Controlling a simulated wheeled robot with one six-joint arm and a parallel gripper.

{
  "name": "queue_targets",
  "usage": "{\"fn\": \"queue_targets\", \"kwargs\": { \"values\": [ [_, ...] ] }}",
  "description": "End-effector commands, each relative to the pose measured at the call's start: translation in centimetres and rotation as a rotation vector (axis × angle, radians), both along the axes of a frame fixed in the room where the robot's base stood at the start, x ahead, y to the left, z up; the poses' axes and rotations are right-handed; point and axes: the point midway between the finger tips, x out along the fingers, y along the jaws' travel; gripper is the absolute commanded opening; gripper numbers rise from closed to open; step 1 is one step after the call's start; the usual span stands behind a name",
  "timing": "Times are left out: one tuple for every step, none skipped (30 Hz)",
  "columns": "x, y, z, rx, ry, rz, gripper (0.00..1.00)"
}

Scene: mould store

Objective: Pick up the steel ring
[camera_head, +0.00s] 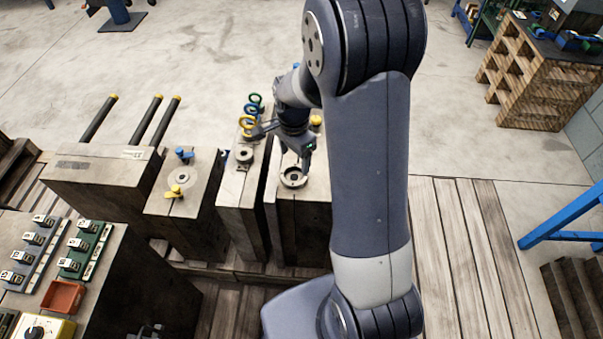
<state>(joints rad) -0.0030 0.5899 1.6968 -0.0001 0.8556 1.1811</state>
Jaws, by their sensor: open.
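A round steel ring (294,178) lies on top of the grey mould block (305,213) nearest my arm. My gripper (303,168) points down just above the ring, at its upper right side in the picture. The jaws are open. From this view I cannot tell whether a finger touches the ring. A smaller dark ring-shaped part (244,155) sits on the neighbouring block to the left.
Blocks stand close together on a slatted pallet. Coloured eye bolts (247,122), yellow (174,191) and blue (184,154) fittings and long rods (145,120) rise around them. A cabinet with an orange tray (64,297) stands front left. Concrete floor lies open behind.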

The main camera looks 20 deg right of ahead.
Motion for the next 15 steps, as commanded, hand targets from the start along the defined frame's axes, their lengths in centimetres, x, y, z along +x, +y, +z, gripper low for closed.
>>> {"fn": "queue_targets", "kwargs": {
  "values": [
    [0.0, 0.0, -1.0, 0.000, 0.003, 0.000, 0.73],
    [0.0, 0.0, -1.4, 0.000, 0.003, 0.000, 0.76],
    [0.0, 0.0, -1.9, 0.000, 0.002, 0.000, 0.79],
    [0.0, 0.0, -2.2, 0.000, 0.002, 0.000, 0.81],
    [0.0, 0.0, -2.4, 0.000, 0.002, 0.000, 0.84],
    [0.0, 0.0, -2.6, 0.000, 0.001, 0.000, 0.87],
    [0.0, 0.0, -2.7, 0.000, 0.000, 0.000, 0.90],
    [0.1, 0.0, -2.9, 0.000, 0.000, 0.000, 0.92],
    [0.1, 0.0, -3.1, 0.000, 0.001, 0.000, 0.95],
    [0.2, 0.0, -3.4, 0.001, 0.001, 0.000, 0.96],
    [0.2, 0.0, -3.7, 0.000, 0.002, 0.000, 0.96],
    [0.3, 0.0, -4.1, 0.000, 0.002, 0.000, 0.96],
    [0.4, 0.0, -4.5, 0.000, 0.003, 0.000, 0.96],
    [0.5, 0.0, -4.9, 0.000, 0.003, 0.000, 0.96],
    [0.7, 0.0, -5.4, 0.000, 0.003, 0.000, 0.96]
  ]
}}
